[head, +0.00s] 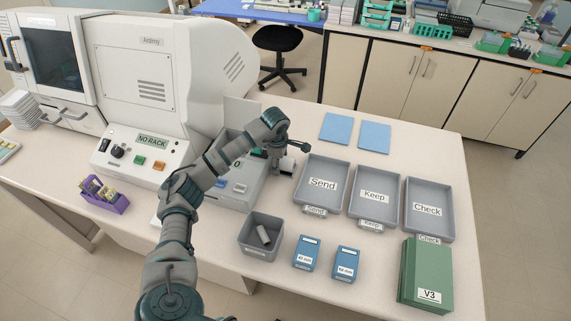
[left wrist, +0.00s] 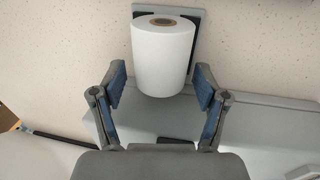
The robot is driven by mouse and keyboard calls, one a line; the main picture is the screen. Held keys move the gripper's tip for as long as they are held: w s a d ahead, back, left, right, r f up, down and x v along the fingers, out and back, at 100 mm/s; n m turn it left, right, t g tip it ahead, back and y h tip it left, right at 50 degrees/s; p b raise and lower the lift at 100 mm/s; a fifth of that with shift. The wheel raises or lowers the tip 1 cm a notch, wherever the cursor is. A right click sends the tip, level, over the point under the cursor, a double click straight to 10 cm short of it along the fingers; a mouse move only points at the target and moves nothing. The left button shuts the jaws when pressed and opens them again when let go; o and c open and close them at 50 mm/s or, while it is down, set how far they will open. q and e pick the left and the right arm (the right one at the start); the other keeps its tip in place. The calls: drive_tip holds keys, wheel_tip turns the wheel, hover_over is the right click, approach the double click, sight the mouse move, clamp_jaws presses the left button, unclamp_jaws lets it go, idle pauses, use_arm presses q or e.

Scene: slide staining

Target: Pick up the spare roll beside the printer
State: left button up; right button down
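My right gripper is not in view.
Grey trays labelled Send (head: 309,199), Keep (head: 354,214) and Check (head: 410,232) lie to the right. A grey bin (head: 246,245) holding a pale cylinder and two blue boxes (head: 306,252) stand in front. A large white machine (head: 205,60) stands behind left.

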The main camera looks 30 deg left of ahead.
use_arm(q)
drive_tip(key=shift+d, duration=0.15)
drive_tip(key=c, duration=0.8)
drive_tip(key=shift+c, duration=0.6)
drive_tip(key=shift+a+r, duration=0.1)
drive_tip(key=shift+a, duration=0.1)
